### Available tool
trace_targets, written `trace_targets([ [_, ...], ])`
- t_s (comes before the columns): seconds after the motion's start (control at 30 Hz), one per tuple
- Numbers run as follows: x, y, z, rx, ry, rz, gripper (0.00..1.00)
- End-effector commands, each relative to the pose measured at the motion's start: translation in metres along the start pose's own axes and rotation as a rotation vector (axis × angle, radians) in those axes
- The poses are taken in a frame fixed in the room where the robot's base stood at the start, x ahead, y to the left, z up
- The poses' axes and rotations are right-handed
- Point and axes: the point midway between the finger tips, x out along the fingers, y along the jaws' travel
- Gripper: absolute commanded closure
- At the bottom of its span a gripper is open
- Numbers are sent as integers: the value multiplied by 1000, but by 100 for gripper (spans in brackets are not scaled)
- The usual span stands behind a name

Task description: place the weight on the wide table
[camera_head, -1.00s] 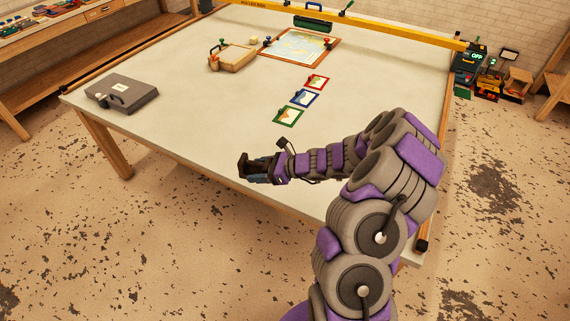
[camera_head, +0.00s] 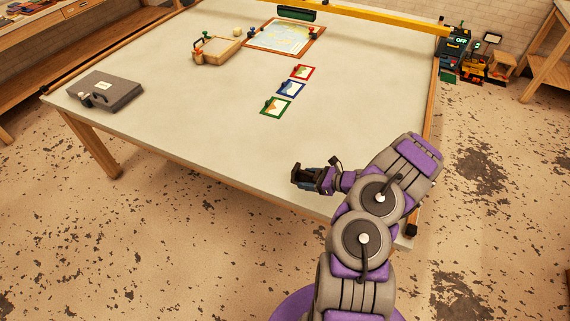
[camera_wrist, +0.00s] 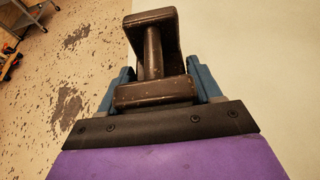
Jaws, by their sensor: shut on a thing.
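The weight (camera_wrist: 152,52) is a dark brown, worn dumbbell-like block with a narrow middle bar. In the wrist view it sits between the blue fingers of my gripper (camera_wrist: 160,85), which is shut on it. In the head view my gripper (camera_head: 308,177) is near the front edge of the wide table (camera_head: 190,110), towards its right side. The weight is small and dark there at the gripper's tip. The wide table has a pale top and wooden legs. I cannot tell how high the weight is above it.
A grey case (camera_head: 106,93) lies at the table's left corner. Three small framed cards, including a green one (camera_head: 275,106), lie mid-table. A framed map (camera_head: 285,37) and a wooden box (camera_head: 217,50) are farther back. The front middle of the tabletop is clear.

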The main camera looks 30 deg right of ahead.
Motion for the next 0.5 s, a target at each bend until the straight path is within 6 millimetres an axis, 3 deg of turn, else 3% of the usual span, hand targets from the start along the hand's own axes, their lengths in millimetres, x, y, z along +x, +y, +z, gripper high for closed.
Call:
trace_targets([
  [0.5,89,-38,26,-4,-3,3,100],
])
